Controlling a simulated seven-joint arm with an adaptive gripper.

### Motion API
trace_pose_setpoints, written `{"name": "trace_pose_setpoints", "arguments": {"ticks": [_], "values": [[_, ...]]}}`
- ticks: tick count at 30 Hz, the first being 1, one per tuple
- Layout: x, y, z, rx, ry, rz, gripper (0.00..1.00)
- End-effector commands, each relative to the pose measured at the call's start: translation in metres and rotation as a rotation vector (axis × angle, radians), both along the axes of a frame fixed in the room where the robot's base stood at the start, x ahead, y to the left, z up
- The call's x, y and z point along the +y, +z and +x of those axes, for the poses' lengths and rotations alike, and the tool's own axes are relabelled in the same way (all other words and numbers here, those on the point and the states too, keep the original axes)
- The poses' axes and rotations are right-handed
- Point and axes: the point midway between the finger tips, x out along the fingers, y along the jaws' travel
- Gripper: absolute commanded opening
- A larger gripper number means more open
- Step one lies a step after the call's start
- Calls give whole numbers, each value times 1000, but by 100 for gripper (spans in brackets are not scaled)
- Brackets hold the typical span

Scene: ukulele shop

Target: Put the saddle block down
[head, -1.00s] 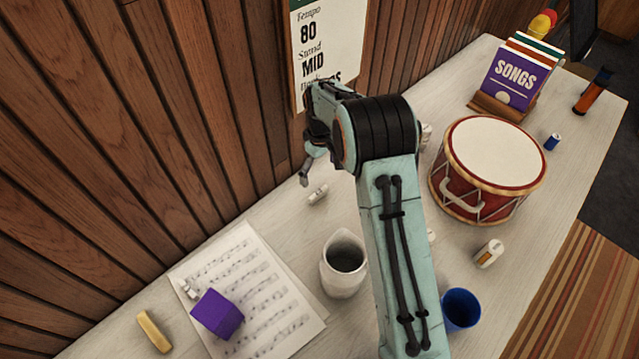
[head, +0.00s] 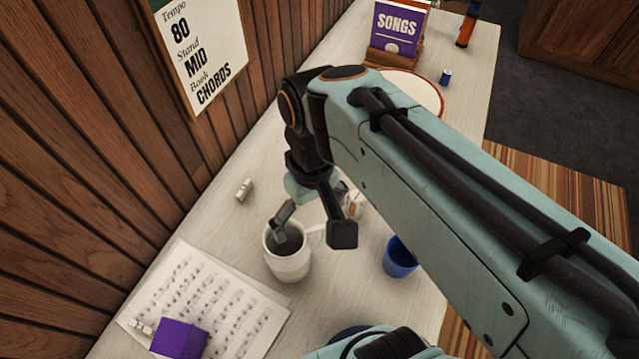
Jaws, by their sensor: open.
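My gripper (head: 314,230) is open, with its two dark fingers pointing down and spread apart. Nothing shows between the fingers. The left fingertip overlaps the mouth of a white jug (head: 288,262) in the picture; I cannot tell how high above it the finger is. A small off-white block (head: 244,190) lies on the table left of my gripper, near the wooden wall. Another small white piece (head: 140,328) lies on the sheet music, beside a purple block (head: 180,340). I cannot tell which of these is the saddle block.
A blue cup (head: 399,257) stands right of the jug. A white-and-tan item (head: 354,203) is partly hidden behind my gripper. The songbook stand (head: 395,58) is at the back. Bare table lies around the off-white block.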

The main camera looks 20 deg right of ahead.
Motion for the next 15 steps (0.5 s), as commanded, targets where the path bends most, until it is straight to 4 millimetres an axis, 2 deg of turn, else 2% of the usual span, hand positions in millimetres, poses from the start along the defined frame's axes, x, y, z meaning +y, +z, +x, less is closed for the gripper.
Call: {"name": "trace_pose_setpoints", "arguments": {"ticks": [1, 3, 6, 9, 15], "values": [[-3, -1, -23, -4, -38, 4, 86], [-4, -6, -47, 0, -84, 9, 86], [-5, -13, -69, 5, -125, 12, 86], [-6, -16, -78, 7, -143, 13, 86], [-6, -17, -79, 9, -145, 13, 86]]}}
